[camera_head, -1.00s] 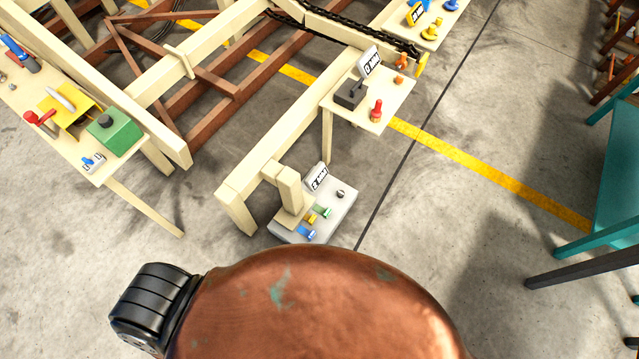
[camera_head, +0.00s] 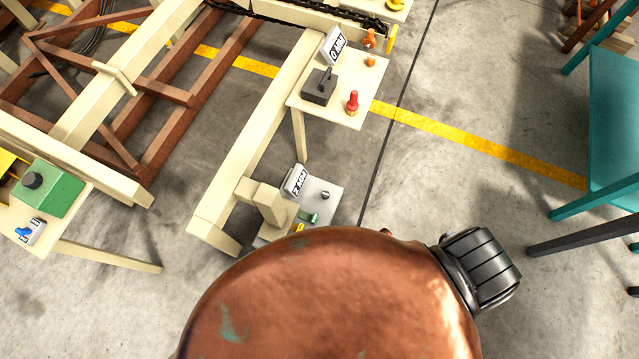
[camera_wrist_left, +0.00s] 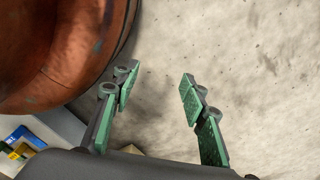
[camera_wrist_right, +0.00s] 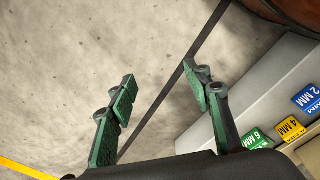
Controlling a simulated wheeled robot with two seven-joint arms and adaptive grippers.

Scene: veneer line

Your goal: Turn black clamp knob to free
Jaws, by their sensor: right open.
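A small dark round knob (camera_head: 325,195) sits on a low grey unit (camera_head: 322,207) beside a sign; whether it is the clamp knob I cannot tell. My copper-coloured body hides the front of the grey unit in the head view. My left gripper (camera_wrist_left: 158,80) is open and empty over bare floor in its wrist view. My right gripper (camera_wrist_right: 160,76) is open and empty, left of a grey surface (camera_wrist_right: 240,95) with blue, yellow and green MM labels. Neither gripper shows in the head view.
A cream stand (camera_head: 350,112) behind holds a black lever box (camera_head: 319,88) and a red knob (camera_head: 352,101). A cream beam (camera_head: 250,150) runs beside the grey unit. A teal table (camera_head: 612,120) stands at the right. Floor between is clear.

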